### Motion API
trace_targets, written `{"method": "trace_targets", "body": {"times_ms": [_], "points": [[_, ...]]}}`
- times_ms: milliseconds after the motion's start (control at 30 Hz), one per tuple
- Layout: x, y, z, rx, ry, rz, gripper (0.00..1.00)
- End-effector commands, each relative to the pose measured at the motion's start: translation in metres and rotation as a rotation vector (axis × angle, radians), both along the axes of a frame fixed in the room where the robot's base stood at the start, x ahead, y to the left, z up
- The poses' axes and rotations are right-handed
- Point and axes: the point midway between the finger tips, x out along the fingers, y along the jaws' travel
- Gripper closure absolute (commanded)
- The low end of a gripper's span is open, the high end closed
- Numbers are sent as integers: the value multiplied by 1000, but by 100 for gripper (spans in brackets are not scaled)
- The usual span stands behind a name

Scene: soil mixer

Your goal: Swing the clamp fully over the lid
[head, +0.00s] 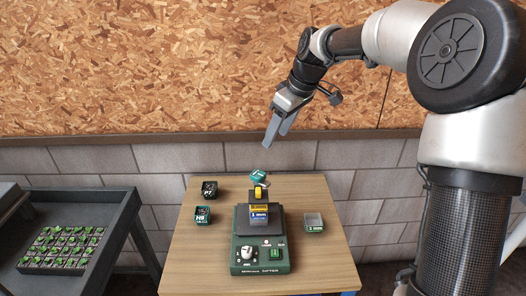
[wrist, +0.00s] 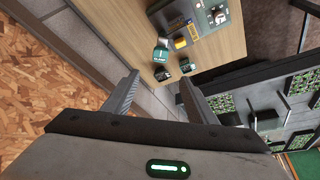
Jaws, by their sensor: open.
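The green mixer (head: 262,255) stands on the wooden table with a dark platform. A blue and yellow container marked "1 min" (head: 258,214) sits on it, with a small yellow part (head: 259,192) above. A teal labelled piece (head: 259,175), which looks like the clamp's end, sticks out behind the mixer on a short grey link, away from the container top. It also shows in the wrist view (wrist: 161,55). The lid cannot be clearly told apart. My gripper (head: 275,138) is open and empty, in the air above and behind the table's back edge; its fingers also show in the wrist view (wrist: 158,80).
Two dark cups, P7 (head: 209,191) and H9 (head: 202,215), stand left of the mixer. An open cup (head: 314,223) stands to its right. A dark cart with a seedling tray (head: 62,268) is at the left. A block wall (head: 100,159) stands close behind the table.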

Motion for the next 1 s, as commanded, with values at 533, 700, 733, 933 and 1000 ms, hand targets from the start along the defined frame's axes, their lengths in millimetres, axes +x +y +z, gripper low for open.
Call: {"method": "trace_targets", "body": {"times_ms": [533, 700, 733, 933, 1000], "points": [[22, 25, -83, 16, 18, -5, 48], [30, 36, -117, 16, 18, -5, 48], [32, 38, -122, 16, 17, -6, 48], [40, 46, -151, 15, 15, -7, 48], [42, 48, -157, 15, 13, -8, 48]]}}
